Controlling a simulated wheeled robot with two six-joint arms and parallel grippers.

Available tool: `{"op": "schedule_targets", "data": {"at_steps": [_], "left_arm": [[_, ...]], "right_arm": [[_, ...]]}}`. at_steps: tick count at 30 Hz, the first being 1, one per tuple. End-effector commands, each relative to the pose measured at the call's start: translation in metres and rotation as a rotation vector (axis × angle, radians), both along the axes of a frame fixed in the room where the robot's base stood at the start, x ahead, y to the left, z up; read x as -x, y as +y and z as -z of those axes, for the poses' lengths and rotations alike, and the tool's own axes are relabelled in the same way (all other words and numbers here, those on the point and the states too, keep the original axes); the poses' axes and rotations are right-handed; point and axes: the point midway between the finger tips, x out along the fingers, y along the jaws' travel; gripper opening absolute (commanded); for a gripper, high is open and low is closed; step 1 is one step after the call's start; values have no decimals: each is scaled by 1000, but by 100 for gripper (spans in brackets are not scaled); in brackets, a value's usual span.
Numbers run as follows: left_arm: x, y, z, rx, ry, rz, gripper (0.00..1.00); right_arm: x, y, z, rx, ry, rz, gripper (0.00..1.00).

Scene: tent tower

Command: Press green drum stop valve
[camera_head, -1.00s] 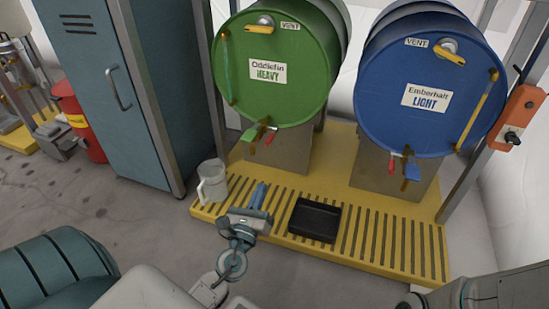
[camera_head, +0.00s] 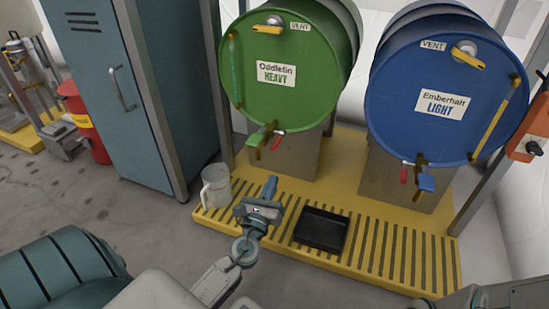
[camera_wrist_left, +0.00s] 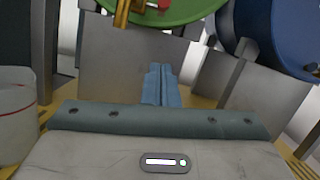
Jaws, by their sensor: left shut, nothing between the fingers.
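The green drum (camera_head: 287,75), labelled Oddlefin HEAVY, lies on its stand at the back centre. At its lower front is a brass tap with a green handle (camera_head: 257,137) and a red lever (camera_head: 278,141). The red lever (camera_wrist_left: 160,4) and brass tap show at the top of the left wrist view, cut off by the frame edge. My left gripper (camera_head: 269,187) is shut and empty. It is over the yellow platform, below and in front of the tap, and apart from it. Its shut blue fingers (camera_wrist_left: 161,84) point toward the drum's grey stand. My right gripper is not visible.
A grey jug (camera_head: 215,187) stands left of my left gripper. A black tray (camera_head: 321,230) lies to its right on the slatted yellow platform (camera_head: 385,245). A blue drum (camera_head: 445,90) with its own tap stands at right, and a locker (camera_head: 120,90) at left.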

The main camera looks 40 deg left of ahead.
Motion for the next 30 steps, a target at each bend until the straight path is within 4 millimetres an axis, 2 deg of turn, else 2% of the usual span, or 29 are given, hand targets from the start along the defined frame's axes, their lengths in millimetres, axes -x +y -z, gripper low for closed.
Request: {"op": "schedule_targets", "data": {"at_steps": [1,7,9,15,30], "left_arm": [[-12,3,-4,0,-4,0,0],[-52,15,-14,0,-4,-1,0],[-48,17,-28,0,-3,1,0],[-47,21,-47,0,-1,0,0],[-46,22,-52,0,0,0,0]], "right_arm": [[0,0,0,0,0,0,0],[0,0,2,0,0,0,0],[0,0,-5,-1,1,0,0],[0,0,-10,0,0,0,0],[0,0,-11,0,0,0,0]]}}
